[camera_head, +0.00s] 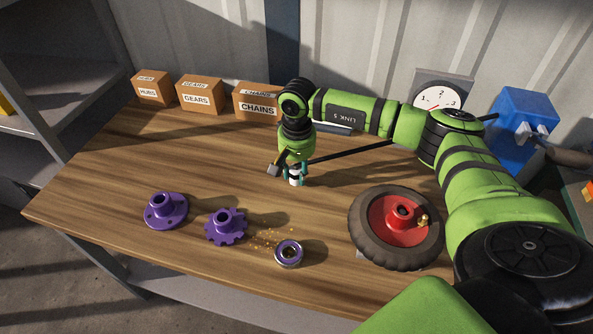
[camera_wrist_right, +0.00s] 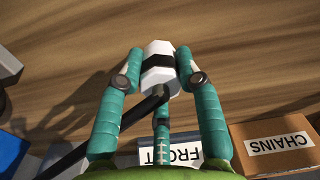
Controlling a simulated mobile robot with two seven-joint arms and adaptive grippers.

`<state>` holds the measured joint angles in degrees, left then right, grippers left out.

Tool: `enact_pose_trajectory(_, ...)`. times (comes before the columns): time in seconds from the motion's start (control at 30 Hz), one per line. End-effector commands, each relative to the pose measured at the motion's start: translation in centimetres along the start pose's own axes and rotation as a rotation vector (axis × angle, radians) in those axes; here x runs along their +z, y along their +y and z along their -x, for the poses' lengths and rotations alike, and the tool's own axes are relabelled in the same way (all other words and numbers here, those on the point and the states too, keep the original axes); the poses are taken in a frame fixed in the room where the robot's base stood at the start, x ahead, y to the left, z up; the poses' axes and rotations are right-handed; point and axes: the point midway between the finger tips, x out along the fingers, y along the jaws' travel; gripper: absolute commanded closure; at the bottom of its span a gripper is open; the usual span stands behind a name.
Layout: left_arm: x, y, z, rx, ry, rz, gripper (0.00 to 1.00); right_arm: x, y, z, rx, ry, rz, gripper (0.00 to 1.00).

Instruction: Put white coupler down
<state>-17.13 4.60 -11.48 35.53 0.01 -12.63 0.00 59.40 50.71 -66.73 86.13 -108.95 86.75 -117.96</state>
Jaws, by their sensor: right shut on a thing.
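The white coupler (camera_head: 296,180) is a small white piece with a black band around its middle. It stands roughly upright over the middle of the wooden table (camera_head: 110,165). My right gripper (camera_head: 295,170) points down and is shut on it. My left gripper is not in view.
A purple flanged hub (camera_head: 166,212), a purple gear (camera_head: 226,228) and a purple-and-silver ring (camera_head: 288,254) lie along the front, with gold bits nearby. A wheel (camera_head: 362,235) lies at right. Boxes, including the chains box (camera_head: 257,106), line the back. The table's left-middle is clear.

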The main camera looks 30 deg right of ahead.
Motion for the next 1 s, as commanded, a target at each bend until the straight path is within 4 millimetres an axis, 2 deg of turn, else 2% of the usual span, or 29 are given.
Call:
enact_pose_trajectory(0.1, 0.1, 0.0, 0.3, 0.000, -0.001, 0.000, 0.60, 0.0, 0.0, -1.0, 0.000, 0.001, -0.001, 1.00)
enact_pose_trajectory(0.43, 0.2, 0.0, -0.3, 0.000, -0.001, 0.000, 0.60, 0.0, 0.0, -1.5, -0.001, 0.002, 0.000, 1.00)
enact_pose_trajectory(0.47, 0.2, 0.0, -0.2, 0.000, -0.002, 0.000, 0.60, 0.0, 0.0, -1.4, -0.001, 0.001, 0.000, 0.57)
enact_pose_trajectory(0.5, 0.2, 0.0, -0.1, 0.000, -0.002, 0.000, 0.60, 0.0, 0.0, -1.3, -0.001, 0.001, 0.000, 0.41)
enact_pose_trajectory(0.83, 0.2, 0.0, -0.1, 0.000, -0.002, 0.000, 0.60, 0.0, 0.0, -1.2, -0.001, 0.001, 0.000, 0.41)
enact_pose_trajectory(0.93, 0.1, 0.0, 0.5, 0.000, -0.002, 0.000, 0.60, 0.0, 0.0, -0.6, -0.001, 0.001, 0.000, 0.41)
enact_pose_trajectory(1.0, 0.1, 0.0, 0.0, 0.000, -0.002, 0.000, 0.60, -0.1, -0.1, 0.0, -0.004, 0.004, 0.001, 0.41)
